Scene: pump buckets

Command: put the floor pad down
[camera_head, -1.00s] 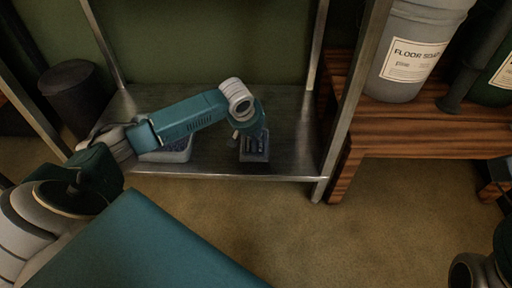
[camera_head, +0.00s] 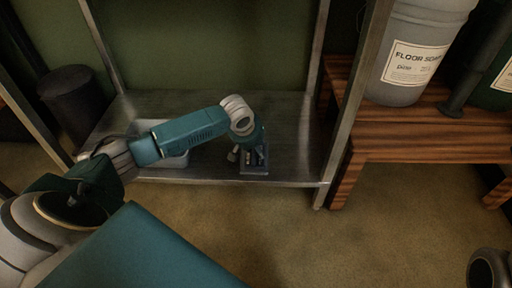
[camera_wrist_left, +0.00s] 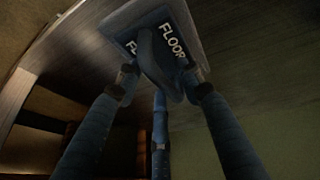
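The floor pad (camera_head: 254,160) is a small dark block with pale lettering, near the front edge of the metal shelf (camera_head: 290,135). In the left wrist view the floor pad (camera_wrist_left: 176,35) shows the word FLOOR and a dark upright grip. It looks flat on the shelf. My left gripper (camera_head: 246,153) is right above it. In the wrist view the left gripper's fingers (camera_wrist_left: 160,78) stand spread around the grip, seemingly with small gaps; contact is hard to judge. One finger flares outward in the head view.
A grey tray (camera_head: 178,160) stands on the shelf left of the pad, partly behind my left arm. Metal posts (camera_head: 345,115) frame the shelf. A wooden bench (camera_head: 440,135) at right carries a grey floor soap container (camera_head: 400,85). A dark bin (camera_head: 72,100) stands at left.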

